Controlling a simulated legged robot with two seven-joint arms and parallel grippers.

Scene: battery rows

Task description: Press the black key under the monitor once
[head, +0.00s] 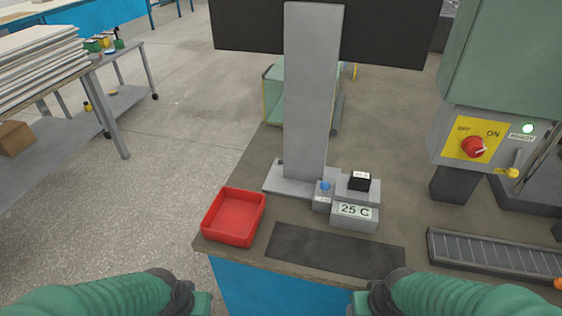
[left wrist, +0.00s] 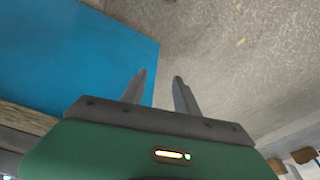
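The black key (head: 359,181) sits on top of a small grey box (head: 354,215) whose display reads "25 C". The box stands at the foot of a grey column (head: 312,90), which carries the dark monitor panel (head: 390,35). A blue button (head: 325,186) is on a smaller block left of the key. My left gripper (left wrist: 159,75) is open and empty in the left wrist view, beside the blue bench front. In the head view both arms end at the bottom edge, well short of the key. The fingers of my right gripper do not show.
A red tray (head: 235,214) stands left of the box. A dark mat (head: 335,250) lies in front of it. At right are a grey rack (head: 490,258) and a green machine with a red ON/OFF knob (head: 474,147). A shelf cart stands at far left.

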